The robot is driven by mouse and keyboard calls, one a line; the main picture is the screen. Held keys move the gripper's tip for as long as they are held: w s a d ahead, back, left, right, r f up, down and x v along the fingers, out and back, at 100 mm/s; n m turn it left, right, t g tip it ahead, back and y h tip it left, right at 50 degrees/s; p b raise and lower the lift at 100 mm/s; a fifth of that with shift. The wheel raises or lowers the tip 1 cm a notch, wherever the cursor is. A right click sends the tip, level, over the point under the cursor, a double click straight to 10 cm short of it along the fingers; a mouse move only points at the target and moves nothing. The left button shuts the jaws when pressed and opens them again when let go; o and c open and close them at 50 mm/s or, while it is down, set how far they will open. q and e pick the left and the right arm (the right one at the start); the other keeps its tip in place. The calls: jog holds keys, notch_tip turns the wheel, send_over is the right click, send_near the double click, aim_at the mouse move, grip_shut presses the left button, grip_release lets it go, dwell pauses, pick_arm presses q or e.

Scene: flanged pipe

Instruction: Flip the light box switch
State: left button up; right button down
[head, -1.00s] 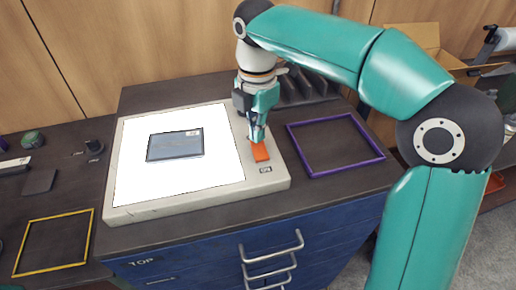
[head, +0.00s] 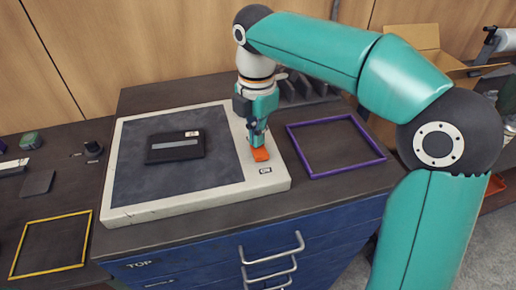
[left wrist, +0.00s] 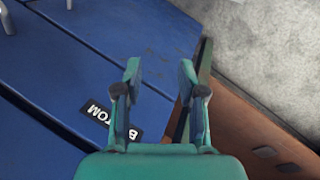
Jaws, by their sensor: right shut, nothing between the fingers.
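The light box (head: 115,205) stands on the dark cabinet top, its panel now dark grey and unlit. A flat dark cartridge-like item with a pale label (head: 176,147) lies on the panel. The orange switch (head: 260,155) is on the box's right rim, above a small label (head: 265,170). My right gripper (head: 257,143) is shut and empty, pointing down with its tips at the switch; contact looks likely but the tips partly cover it. My left gripper (left wrist: 160,80) shows only in the left wrist view, open and empty, over blue drawer fronts.
A purple frame (head: 335,172) lies right of the box, and a yellow frame (head: 48,271) lies at lower left. A cardboard box (head: 412,38) stands at back right. Drawer handles (head: 272,262) stick out from the blue cabinet front.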

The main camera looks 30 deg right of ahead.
jog(key=shift+r+p, duration=3.55)
jog(key=shift+p, duration=0.05)
jog(key=shift+f, duration=0.1)
